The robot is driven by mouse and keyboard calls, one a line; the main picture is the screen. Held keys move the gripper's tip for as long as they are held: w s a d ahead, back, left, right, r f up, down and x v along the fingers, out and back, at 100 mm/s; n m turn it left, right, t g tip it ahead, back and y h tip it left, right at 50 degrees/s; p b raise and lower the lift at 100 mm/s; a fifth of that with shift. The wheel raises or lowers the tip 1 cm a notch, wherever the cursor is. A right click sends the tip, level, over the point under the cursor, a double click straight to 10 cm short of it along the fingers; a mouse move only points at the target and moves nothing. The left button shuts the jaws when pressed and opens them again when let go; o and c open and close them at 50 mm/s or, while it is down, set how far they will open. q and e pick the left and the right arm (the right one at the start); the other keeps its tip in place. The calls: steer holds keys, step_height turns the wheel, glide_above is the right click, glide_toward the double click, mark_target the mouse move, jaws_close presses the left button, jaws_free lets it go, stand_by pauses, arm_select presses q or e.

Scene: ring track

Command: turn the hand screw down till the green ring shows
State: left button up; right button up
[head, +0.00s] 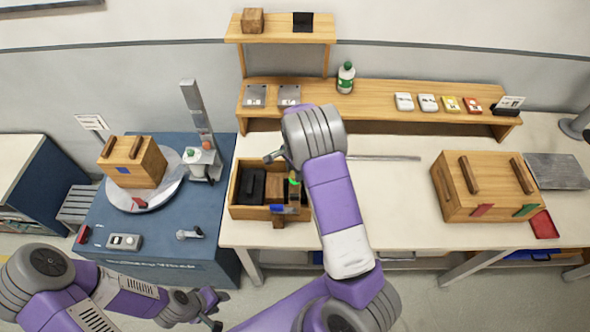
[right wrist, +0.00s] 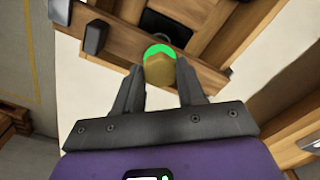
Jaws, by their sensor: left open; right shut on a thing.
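The hand screw (right wrist: 159,70) has a tan, many-sided head in the right wrist view. A bright green ring (right wrist: 157,49) shows as an arc along the head's far edge. My right gripper (right wrist: 160,75) has one finger on each side of the head and is shut on it. The screw is at the wooden box (head: 238,210) on the bench, where a small green patch (head: 294,182) shows in the head view. My right arm partly covers that spot there. My left gripper (head: 212,312) is open and empty, low in the head view, away from the box.
A blue table (head: 100,215) at left carries a round turntable (head: 178,190) with a wooden box (head: 150,160). Another wooden box (head: 450,208) stands right on the bench. A shelf (head: 375,108) with a green bottle (head: 345,77) runs behind. The bench middle looks mostly clear.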

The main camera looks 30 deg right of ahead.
steer(key=shift+m, duration=0.3)
steer(key=o, duration=1.1)
steer(key=shift+c, duration=0.2)
step_height(320, 180, up, 8)
steer(key=shift+f, duration=0.25)
